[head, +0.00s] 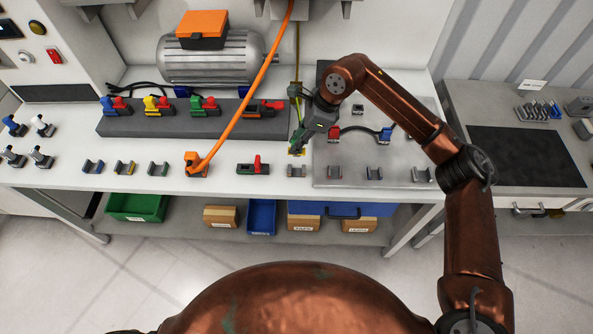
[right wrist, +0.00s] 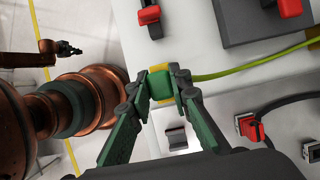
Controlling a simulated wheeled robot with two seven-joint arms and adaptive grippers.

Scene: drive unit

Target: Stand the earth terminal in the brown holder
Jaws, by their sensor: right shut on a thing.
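The earth terminal (right wrist: 161,86) is a green block with yellow at its end, and a yellow-green cable runs from it. My right gripper (right wrist: 162,84) is shut on it, with the fingers on either side. In the head view my right gripper (head: 298,146) is at the bench's middle, just behind a small grey holder (head: 296,171). A holder on a pale label (right wrist: 175,138) shows near the fingers in the right wrist view. I cannot tell which holder is brown. My left gripper (right wrist: 68,48) shows small and far off in the right wrist view; its jaws are unclear.
A dark grey block (head: 180,124) with coloured connectors stands behind the front row of holders. An orange cable (head: 245,100) crosses to a plug at the front. A red-levered piece (head: 253,168) stands left of the grey holder. A grey plate (head: 350,170) lies to the right.

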